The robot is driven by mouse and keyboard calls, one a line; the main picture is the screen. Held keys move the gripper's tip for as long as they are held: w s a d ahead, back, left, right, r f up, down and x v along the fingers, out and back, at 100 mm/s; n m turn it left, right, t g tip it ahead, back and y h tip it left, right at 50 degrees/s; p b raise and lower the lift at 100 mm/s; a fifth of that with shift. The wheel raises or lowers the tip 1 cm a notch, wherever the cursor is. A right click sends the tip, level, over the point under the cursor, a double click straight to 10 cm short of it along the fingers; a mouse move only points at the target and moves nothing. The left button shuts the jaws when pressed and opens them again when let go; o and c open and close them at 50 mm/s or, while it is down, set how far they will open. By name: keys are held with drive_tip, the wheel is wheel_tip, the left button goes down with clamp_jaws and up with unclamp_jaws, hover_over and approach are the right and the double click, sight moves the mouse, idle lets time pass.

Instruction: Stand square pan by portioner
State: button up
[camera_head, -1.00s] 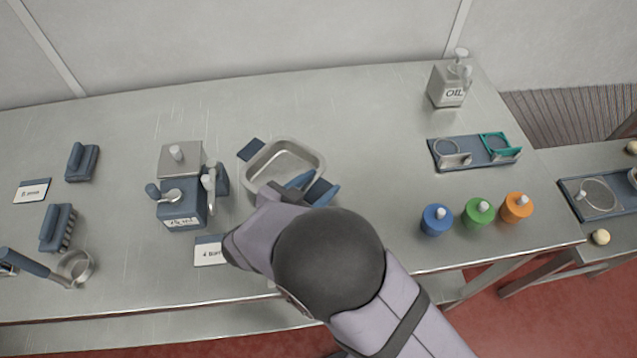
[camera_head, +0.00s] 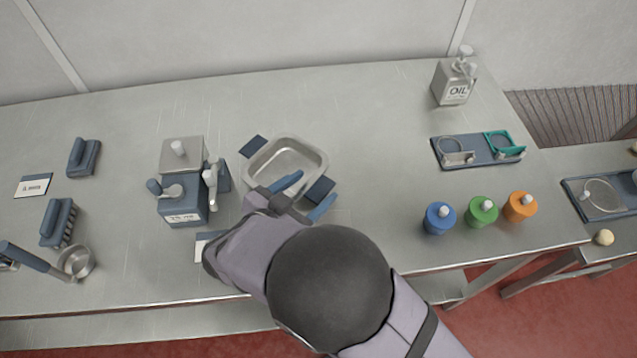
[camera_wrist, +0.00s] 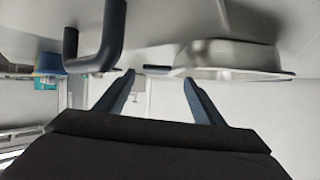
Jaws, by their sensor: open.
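The square pan (camera_head: 286,160) is a shallow steel pan with dark blue grips at two opposite corners. It stands upright on the steel table, right of the portioner (camera_head: 182,190), a blue and steel box with a lever and a label. A gap separates them. My gripper (camera_head: 304,196) is open at the pan's near side, its blue fingers apart and nothing seen between them. One finger overlaps the pan's near rim in view; contact cannot be told. In the wrist view the pan (camera_wrist: 232,56) appears inverted at upper right, beyond the open fingers (camera_wrist: 157,82).
A white label card (camera_head: 203,246) lies partly hidden by my arm. Brushes (camera_head: 58,222) and a ladle (camera_head: 75,262) are at left. Blue, green (camera_head: 481,212) and orange bottles, a blue tray (camera_head: 476,151) and an oil dispenser (camera_head: 454,82) are at right. The table behind the pan is clear.

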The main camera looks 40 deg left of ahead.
drive_tip(key=b+v, duration=0.1)
drive_tip(key=v, duration=0.6)
drive_tip(key=shift+s+r, duration=0.1)
drive_tip(key=shift+s, duration=0.2)
